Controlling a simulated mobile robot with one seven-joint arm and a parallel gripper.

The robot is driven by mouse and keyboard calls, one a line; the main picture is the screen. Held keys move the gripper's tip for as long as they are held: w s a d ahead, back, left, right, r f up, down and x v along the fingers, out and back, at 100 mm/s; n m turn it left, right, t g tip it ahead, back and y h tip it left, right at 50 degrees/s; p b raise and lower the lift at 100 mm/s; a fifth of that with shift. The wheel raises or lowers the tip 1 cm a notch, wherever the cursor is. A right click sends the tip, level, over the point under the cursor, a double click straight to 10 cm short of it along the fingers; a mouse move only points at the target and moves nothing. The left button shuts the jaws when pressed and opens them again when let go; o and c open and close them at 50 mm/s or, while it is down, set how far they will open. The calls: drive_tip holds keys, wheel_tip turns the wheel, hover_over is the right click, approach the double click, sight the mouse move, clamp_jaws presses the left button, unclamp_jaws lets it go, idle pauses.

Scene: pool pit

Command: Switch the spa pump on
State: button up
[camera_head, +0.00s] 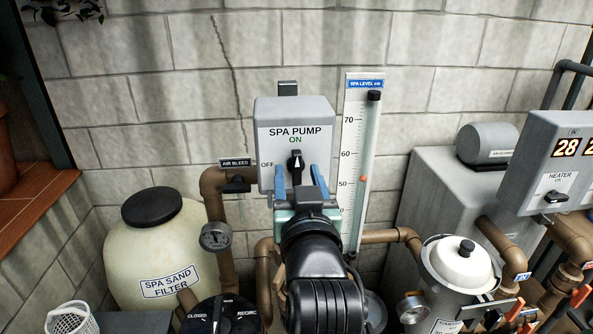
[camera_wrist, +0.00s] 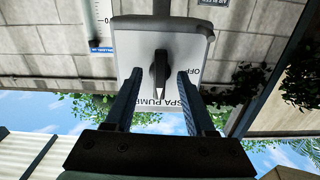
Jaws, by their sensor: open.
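The spa pump switch box (camera_head: 320,116) is a grey box on the block wall, marked SPA PUMP, with ON at the top and OFF at the left. Its black knob (camera_head: 296,158) stands upright, in line with the ON mark. My gripper (camera_head: 298,172) is open in front of the box, its blue fingers on either side of the knob. In the wrist view the box (camera_wrist: 195,52) appears upside down, and the knob (camera_wrist: 159,72) sits between the open fingers (camera_wrist: 160,80) with gaps on both sides. My fingers partly hide the lower box.
The spa level gauge (camera_head: 357,130) stands just right of the box. A brown pipe with the AIR BLEED valve (camera_head: 236,187) is close at left. The sand filter (camera_head: 155,250), a white lidded pot (camera_head: 458,262) and heater panel (camera_head: 560,150) stand around. Bare wall lies above.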

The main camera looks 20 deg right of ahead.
drive_tip(key=v, duration=0.7)
idle(0.5)
drive_tip(key=s+a+r+n+t+y+b, duration=0.1)
drive_tip(key=s+a+r+t, duration=0.2)
drive_tip(key=a+r, duration=0.2)
drive_tip(key=s+a+r+n+t+y+b, duration=0.1)
drive_tip(key=a+r, duration=0.4)
drive_tip(key=r, duration=0.7)
drive_tip(key=s+a+r+n+t+y, duration=0.1)
drive_tip(key=s+a+r+t+y, duration=0.2)
drive_tip(key=r, duration=0.6)
drive_tip(key=s+a+t, duration=0.2)
drive_tip(key=t, duration=0.1)
drive_tip(key=shift+s+n+b, duration=0.3)
drive_tip(key=shift+n+b, duration=0.1)
drive_tip(key=shift+a, duration=0.15)
